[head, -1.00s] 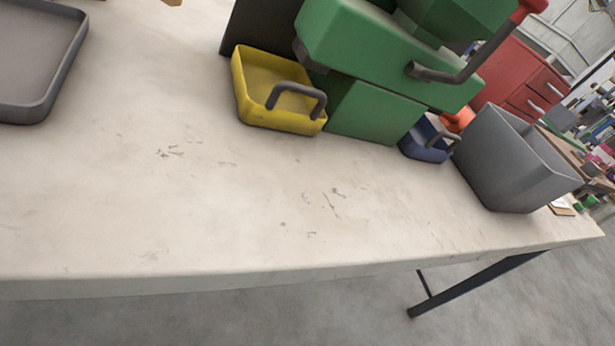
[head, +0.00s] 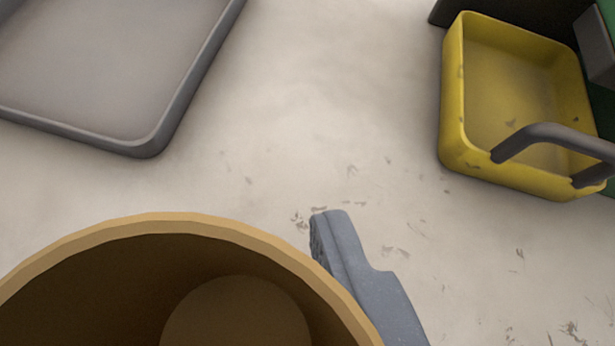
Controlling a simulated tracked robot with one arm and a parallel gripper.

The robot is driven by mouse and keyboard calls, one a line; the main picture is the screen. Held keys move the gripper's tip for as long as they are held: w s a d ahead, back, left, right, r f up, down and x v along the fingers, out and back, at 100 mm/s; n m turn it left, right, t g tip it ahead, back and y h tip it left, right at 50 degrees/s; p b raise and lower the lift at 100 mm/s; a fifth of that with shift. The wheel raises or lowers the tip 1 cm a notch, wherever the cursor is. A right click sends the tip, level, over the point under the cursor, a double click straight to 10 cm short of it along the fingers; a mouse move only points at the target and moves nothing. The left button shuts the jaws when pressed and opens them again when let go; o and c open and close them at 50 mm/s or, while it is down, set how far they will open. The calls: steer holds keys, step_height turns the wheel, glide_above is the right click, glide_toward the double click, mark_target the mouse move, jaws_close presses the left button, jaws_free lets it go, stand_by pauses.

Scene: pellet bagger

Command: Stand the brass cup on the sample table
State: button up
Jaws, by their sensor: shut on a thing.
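The brass cup (head: 150,235) is large and close at the lower left of the head view. I look down into its open mouth and see its round inner floor. My gripper (head: 355,270) is shut on the cup. One grey-blue finger shows against the cup's right side; the other finger is hidden. The cup's base is hidden, so I cannot tell whether it touches anything below. A pale, scuffed tabletop (head: 300,110) lies beyond it; I cannot tell if this is the sample table.
A grey shallow tray (head: 150,145) lies at the upper left. A yellow bin (head: 455,100) with a dark handle stands at the upper right, close to a green machine part (head: 606,120) at the edge. The tabletop between tray and bin is clear.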

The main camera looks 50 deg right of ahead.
mark_target(241, 278)
steer(key=shift+w+d+f, duration=0.1)
steer(key=shift+w+d, duration=0.1)
steer(key=shift+d, duration=0.2)
steer(key=shift+f, duration=1.65)
steer(key=shift+f+b, duration=0.15)
steer(key=shift+b, duration=0.15)
steer(key=o, duration=1)
steer(key=v, duration=1.2)
steer(key=shift+p, duration=0.4)
steer(key=shift+a, duration=0.1)
